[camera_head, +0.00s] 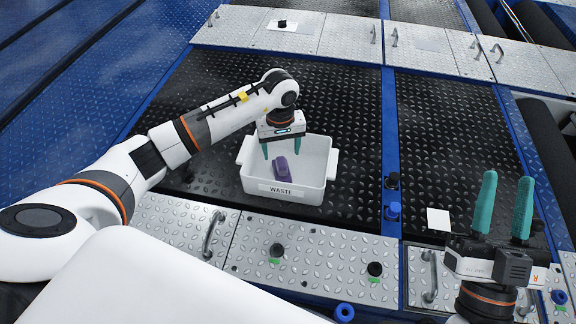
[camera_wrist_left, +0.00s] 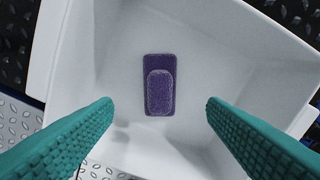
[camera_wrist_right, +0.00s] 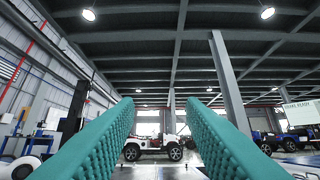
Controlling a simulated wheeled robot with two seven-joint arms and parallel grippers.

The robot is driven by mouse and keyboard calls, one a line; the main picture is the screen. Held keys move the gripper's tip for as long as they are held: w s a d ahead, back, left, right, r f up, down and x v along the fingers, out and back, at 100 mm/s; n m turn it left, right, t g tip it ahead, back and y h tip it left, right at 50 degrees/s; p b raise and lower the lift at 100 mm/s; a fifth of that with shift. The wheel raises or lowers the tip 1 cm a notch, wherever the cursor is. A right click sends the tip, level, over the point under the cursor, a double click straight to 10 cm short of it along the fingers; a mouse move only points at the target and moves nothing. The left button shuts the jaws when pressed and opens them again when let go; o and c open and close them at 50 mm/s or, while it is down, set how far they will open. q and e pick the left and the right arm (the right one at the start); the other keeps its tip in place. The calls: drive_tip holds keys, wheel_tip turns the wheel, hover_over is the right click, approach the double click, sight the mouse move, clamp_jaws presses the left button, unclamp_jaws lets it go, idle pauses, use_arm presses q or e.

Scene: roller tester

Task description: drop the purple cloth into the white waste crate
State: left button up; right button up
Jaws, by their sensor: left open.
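The purple cloth (camera_head: 278,166) lies folded on the floor of the white waste crate (camera_head: 284,194), which is marked WASTE. In the left wrist view the cloth (camera_wrist_left: 159,85) lies flat and apart from both fingers, with the crate wall (camera_wrist_left: 225,30) around it. My left gripper (camera_head: 282,148) is open and empty above the crate; its teal fingers (camera_wrist_left: 158,115) stand either side of the cloth in that view. My right gripper (camera_head: 502,205) is open and empty at the right, its fingers pointing up; they also show in the right wrist view (camera_wrist_right: 160,115).
Dark tread plates (camera_head: 340,100) surround the crate. Silver panels with handles (camera_head: 300,255) run in front, with black knobs (camera_head: 375,268) on them. A white square (camera_head: 438,219) lies near my right gripper. Vehicles (camera_wrist_right: 158,145) stand far off in the right wrist view.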

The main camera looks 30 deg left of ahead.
use_arm(q)
wheel_tip(320, 180, up, 11)
drive_tip(key=p, duration=0.2)
drive_tip(key=shift+p, duration=0.3)
use_arm(e)
wheel_tip(320, 180, down, 10)
drive_tip(key=w+g+h, duration=0.2)
drive_tip(key=w+g, duration=0.1)
drive_tip(key=g, duration=0.4)
drive_tip(key=shift+d+r+h, duration=0.25)
drive_tip(key=shift+d+h, duration=0.05)
drive_tip(key=shift+d, duration=0.1)
use_arm(q)
drive_tip(key=shift+f, duration=0.1)
